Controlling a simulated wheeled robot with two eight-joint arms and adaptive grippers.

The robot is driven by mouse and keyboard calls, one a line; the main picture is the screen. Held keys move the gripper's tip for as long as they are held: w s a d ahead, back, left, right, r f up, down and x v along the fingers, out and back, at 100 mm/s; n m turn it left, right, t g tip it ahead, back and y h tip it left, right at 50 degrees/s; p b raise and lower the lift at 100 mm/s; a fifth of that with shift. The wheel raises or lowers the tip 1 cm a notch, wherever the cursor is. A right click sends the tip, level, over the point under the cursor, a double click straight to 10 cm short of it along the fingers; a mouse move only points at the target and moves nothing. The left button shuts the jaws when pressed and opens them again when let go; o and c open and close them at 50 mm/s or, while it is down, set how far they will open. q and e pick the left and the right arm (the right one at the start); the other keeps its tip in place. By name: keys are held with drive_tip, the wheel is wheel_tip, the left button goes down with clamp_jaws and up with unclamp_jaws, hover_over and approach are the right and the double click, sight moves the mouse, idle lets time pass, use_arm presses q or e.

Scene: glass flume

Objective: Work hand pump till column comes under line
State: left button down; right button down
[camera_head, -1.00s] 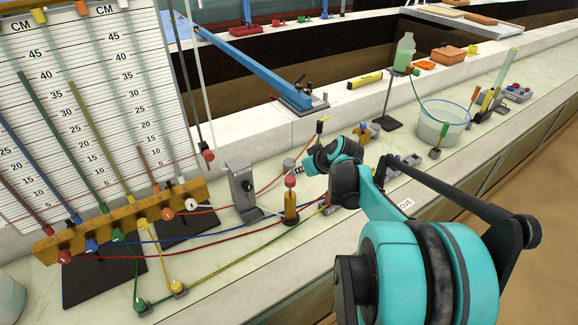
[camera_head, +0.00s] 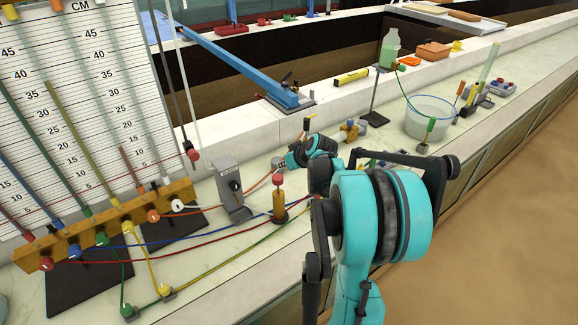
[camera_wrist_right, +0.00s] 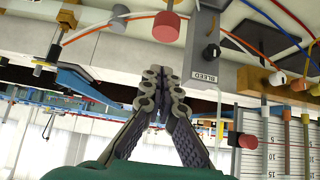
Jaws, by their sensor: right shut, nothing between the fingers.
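A brass cylinder with a red knob, apparently the hand pump (camera_head: 279,205), stands upright on the bench; its red knob also shows at the top of the right wrist view (camera_wrist_right: 166,26). My right gripper (camera_head: 279,165) is just behind the knob in the head view. In the right wrist view its fingers (camera_wrist_right: 163,82) are together with nothing between them, apart from the knob. The gauge board (camera_head: 100,85) with coloured tubes stands at the left. A red slider (camera_head: 193,155) is at its right edge. The exact column levels are too small to read. My left gripper is not in view.
A grey box marked BLEED (camera_head: 231,190) stands left of the pump. Coloured hoses run over the bench from a brass manifold (camera_head: 110,222). A blue lever (camera_head: 235,65), a green bottle (camera_head: 390,47) and a clear tub (camera_head: 429,116) are farther back.

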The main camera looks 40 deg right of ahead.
drive_tip(key=b, duration=0.1)
hover_over(281, 184)
wheel_tip(281, 184, down, 4)
drive_tip(key=shift+w+f, duration=0.1)
drive_tip(key=shift+f, duration=0.1)
drive_tip(key=shift+f+b, duration=0.4)
drive_tip(key=shift+f, duration=0.45)
wheel_tip(281, 184, down, 5)
drive_tip(key=b, duration=0.3)
drive_tip(key=shift+f+b, duration=0.1)
drive_tip(key=shift+b, duration=0.25)
